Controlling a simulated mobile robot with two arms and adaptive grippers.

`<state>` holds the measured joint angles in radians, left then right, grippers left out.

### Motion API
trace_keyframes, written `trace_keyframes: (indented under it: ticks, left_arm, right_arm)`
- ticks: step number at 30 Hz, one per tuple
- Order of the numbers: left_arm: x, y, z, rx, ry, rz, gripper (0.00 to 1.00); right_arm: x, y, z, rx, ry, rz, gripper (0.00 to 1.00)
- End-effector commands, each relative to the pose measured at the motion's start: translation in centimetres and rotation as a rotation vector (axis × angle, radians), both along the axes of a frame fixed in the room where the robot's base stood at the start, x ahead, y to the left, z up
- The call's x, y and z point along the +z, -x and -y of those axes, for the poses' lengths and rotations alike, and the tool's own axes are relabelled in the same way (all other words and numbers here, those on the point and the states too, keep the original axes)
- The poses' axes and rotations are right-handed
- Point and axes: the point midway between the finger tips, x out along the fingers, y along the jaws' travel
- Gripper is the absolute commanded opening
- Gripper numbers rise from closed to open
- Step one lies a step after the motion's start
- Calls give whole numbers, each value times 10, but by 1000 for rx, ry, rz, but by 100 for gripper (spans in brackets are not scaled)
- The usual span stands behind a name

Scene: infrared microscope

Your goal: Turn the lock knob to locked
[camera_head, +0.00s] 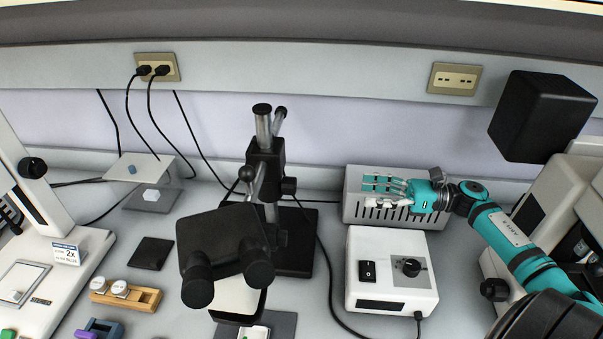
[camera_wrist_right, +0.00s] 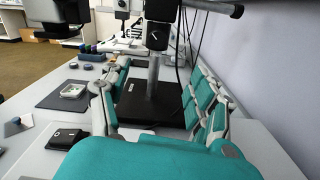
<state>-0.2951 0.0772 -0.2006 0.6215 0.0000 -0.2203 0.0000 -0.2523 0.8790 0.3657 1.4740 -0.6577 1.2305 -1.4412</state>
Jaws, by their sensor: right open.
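A black knob (camera_wrist_right: 157,37) with a slanted white mark sits on the microscope stand's column and faces my right wrist camera. In the head view a black knob (camera_head: 289,185) on the right side of the stand looks like the same one. I cannot read any lock label by it. My right gripper (camera_head: 384,187), teal and grey, is open and empty in front of the grey slotted box, fingers pointing left toward the stand. It is apart from the knob by a clear gap. In the wrist view its fingers (camera_wrist_right: 160,88) spread on both sides of the stand. My left gripper is not in view.
The grey slotted box (camera_head: 356,215) and a white box (camera_head: 378,295) with a switch and a dial stand right of the stand. A black cable (camera_head: 328,255) runs between. The tilted black eyepiece head (camera_head: 215,243) stands in front of the column.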

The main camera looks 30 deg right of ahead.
Motion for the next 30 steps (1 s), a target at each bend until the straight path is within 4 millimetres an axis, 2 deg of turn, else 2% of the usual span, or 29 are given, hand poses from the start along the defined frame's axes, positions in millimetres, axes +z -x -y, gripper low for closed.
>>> trace_keyframes:
  ticks: [8, 21, 30]
  left_arm:
    - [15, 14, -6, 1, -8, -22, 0]
    - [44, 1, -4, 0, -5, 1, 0]
    - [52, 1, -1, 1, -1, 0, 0]
  right_arm:
    - [5, -27, -36, 2, -3, 3, 63]
    - [5, -83, -110, 0, -3, 2, 63]
    - [1, -102, -135, 0, -1, 1, 63]
